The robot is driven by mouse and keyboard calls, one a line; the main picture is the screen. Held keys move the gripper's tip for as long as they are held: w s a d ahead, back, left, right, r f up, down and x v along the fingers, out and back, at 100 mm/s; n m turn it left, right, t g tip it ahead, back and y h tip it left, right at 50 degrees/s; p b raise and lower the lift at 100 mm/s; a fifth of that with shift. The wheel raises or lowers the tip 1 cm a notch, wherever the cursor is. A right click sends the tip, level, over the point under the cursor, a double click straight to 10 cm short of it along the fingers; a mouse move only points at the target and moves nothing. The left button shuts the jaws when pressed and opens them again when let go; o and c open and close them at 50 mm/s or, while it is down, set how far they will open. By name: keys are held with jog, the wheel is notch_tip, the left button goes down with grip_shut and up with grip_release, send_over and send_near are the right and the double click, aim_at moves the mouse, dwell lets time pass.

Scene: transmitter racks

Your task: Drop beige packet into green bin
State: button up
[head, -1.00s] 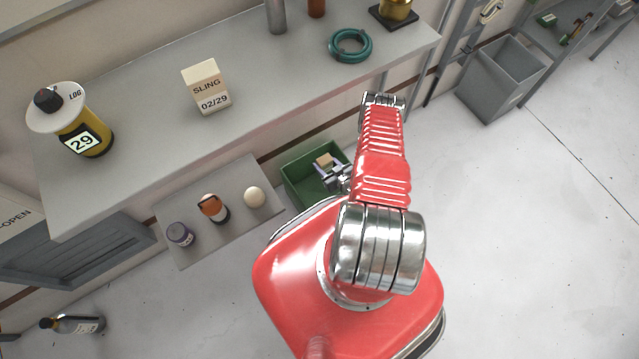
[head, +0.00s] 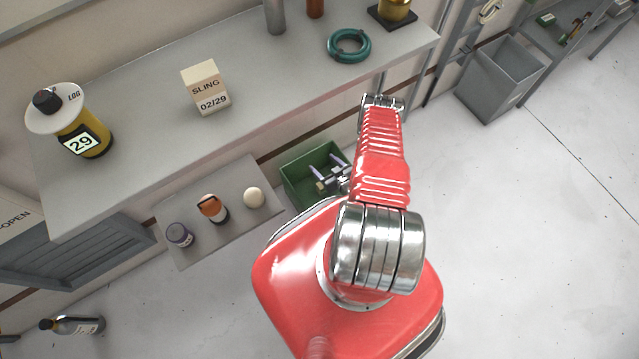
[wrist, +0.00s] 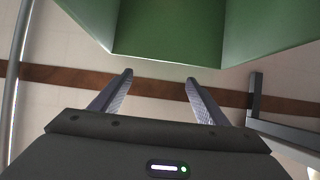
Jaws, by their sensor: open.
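The green bin (head: 297,190) stands on the floor below the bench, left of my arm. My gripper (head: 328,164) is over the bin with its two fingers apart and nothing between them. In the wrist view my gripper (wrist: 158,77) is also open and empty, and the green bin (wrist: 168,35) fills the top. I cannot clearly make out the beige packet in either current view. A small pale patch shows beside the gripper over the bin, but I cannot tell whether it is the packet. My gripper and arm hide part of the bin's inside.
A low grey shelf (head: 222,238) left of the bin holds a purple-lidded jar (head: 179,235), an orange-and-white container (head: 212,208) and a cream ball (head: 254,197). The bench (head: 150,160) above carries a SLING box (head: 206,88).

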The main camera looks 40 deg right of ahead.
jog(key=v, duration=1.3)
jog(key=shift+s, duration=0.3)
jog(key=shift+s+r, duration=0.1)
dwell(0.6)
